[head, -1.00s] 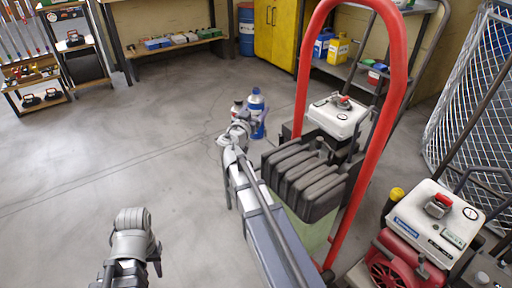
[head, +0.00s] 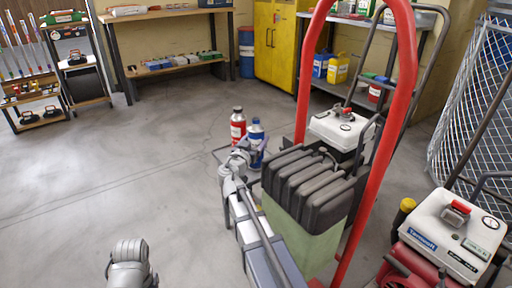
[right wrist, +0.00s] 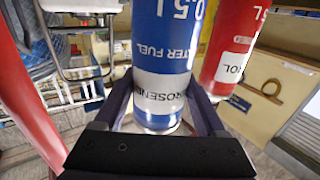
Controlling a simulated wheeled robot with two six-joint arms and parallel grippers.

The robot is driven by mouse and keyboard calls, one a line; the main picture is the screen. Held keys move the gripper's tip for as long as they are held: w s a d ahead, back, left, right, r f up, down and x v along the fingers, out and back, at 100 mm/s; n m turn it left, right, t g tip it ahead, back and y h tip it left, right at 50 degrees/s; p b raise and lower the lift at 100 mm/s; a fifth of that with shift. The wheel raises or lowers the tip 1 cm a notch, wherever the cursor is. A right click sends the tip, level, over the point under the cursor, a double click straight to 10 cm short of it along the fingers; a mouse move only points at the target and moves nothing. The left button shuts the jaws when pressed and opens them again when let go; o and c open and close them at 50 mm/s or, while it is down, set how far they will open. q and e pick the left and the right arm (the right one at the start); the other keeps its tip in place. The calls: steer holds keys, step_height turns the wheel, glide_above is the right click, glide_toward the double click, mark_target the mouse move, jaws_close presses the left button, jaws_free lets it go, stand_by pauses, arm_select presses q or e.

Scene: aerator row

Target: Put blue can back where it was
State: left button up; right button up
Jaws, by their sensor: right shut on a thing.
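A machine with a red hoop handle (head: 377,170), dark ribbed cover (head: 310,180) and white engine top (head: 343,128) stands right of my right arm. Another red and white machine (head: 450,235) is at right. A workbench (head: 170,12) and yellow cabinet (head: 277,42) stand behind. The left floor is clear.

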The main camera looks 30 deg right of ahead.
steer(key=shift+f, duration=0.25)
steer(key=shift+f, duration=0.2)
steer(key=o, duration=1.5)
steer(key=shift+c, duration=0.2)
steer(key=shift+r, duration=0.1)
steer(key=shift+r, duration=0.2)
steer(key=v, duration=1.2)
steer(key=shift+f, duration=0.1)
